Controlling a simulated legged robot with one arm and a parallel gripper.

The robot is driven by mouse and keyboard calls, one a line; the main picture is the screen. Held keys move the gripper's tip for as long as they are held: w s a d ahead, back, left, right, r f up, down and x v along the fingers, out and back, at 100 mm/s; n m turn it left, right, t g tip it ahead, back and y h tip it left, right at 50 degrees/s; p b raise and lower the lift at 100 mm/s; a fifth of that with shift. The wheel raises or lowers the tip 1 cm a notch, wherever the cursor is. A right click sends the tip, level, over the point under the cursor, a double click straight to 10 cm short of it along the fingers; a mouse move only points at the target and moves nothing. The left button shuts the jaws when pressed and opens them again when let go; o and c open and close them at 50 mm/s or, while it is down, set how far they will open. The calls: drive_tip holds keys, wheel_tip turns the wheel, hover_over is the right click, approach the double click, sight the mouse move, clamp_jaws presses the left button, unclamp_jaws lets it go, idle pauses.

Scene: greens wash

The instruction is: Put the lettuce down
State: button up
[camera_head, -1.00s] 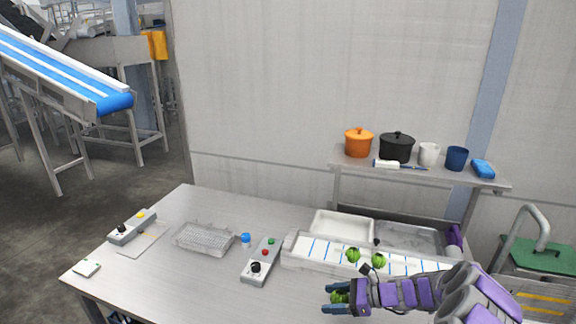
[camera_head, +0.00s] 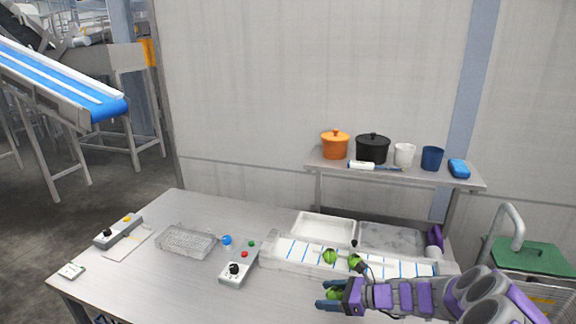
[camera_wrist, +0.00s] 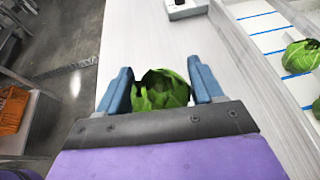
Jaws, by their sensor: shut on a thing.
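My gripper (camera_head: 326,295) is at the front right of the metal table in the head view, with its blue fingers around a green lettuce (camera_head: 336,292). In the wrist view the held lettuce (camera_wrist: 160,90) sits between the two fingers (camera_wrist: 160,85), over the tabletop. I cannot tell whether it touches the table. Two other lettuces, one on the left (camera_head: 330,256) and one on the right (camera_head: 355,261), lie on the long white tray with blue lines (camera_head: 282,252), behind my gripper.
A grey control box (camera_head: 238,268) with buttons stands left of the tray. A clear perforated basket (camera_head: 186,242) is farther left. A white tray (camera_head: 323,226) and a grey tray (camera_head: 391,238) lie behind. The table's front middle is bare.

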drive_tip(key=r+m+t+h, duration=0.1)
drive_tip(key=r+m, duration=0.1)
drive_tip(key=r, duration=0.1)
drive_tip(key=r+m+t+h, duration=0.1)
drive_tip(key=r+t, duration=0.1)
drive_tip(key=r, duration=0.2)
drive_tip(key=r+m+t+h, duration=0.2)
drive_tip(key=r, duration=0.2)
drive_tip(key=shift+w+d+r+m, duration=0.1)
drive_tip(key=shift+w+d+m, duration=0.2)
drive_tip(key=shift+w+d, duration=0.1)
wheel_tip(320, 180, up, 8)
drive_tip(key=m+t+h, duration=0.2)
drive_tip(key=m+h, duration=0.2)
drive_tip(key=shift+w+d+f, duration=0.25)
drive_tip(key=shift+w, duration=0.1)
